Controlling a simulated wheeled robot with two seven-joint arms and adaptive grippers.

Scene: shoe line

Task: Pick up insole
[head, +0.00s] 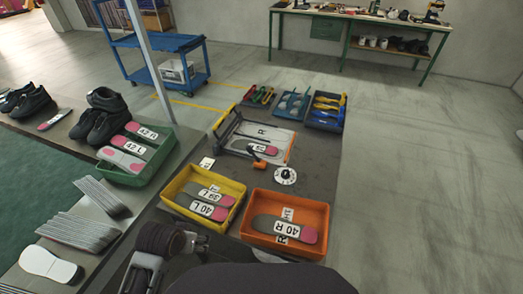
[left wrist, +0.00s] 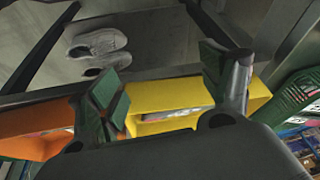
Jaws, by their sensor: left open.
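Insoles with grey and pink soles and white size labels lie in open bins. The yellow bin (head: 167,191) holds an insole marked 40 L (head: 197,206) and one marked 39 L (head: 212,195). The orange bin (head: 327,222) holds an insole marked 40 R (head: 285,229). The green bin (head: 149,178) at left holds insoles marked 42. My left gripper (head: 194,243) is just on the near side of the yellow bin. In the left wrist view its fingers (left wrist: 168,92) are apart and empty, with the yellow bin (left wrist: 170,97) behind them. My right gripper is not in view.
Black shoes (head: 100,118) and stacks of grey sheets (head: 78,230) stand on the left bench. A tray with a clamp frame (head: 288,147), an orange-handled tool (head: 257,155) and tool bins (head: 326,110) are at the table's back. A blue cart (head: 160,42) stands beyond.

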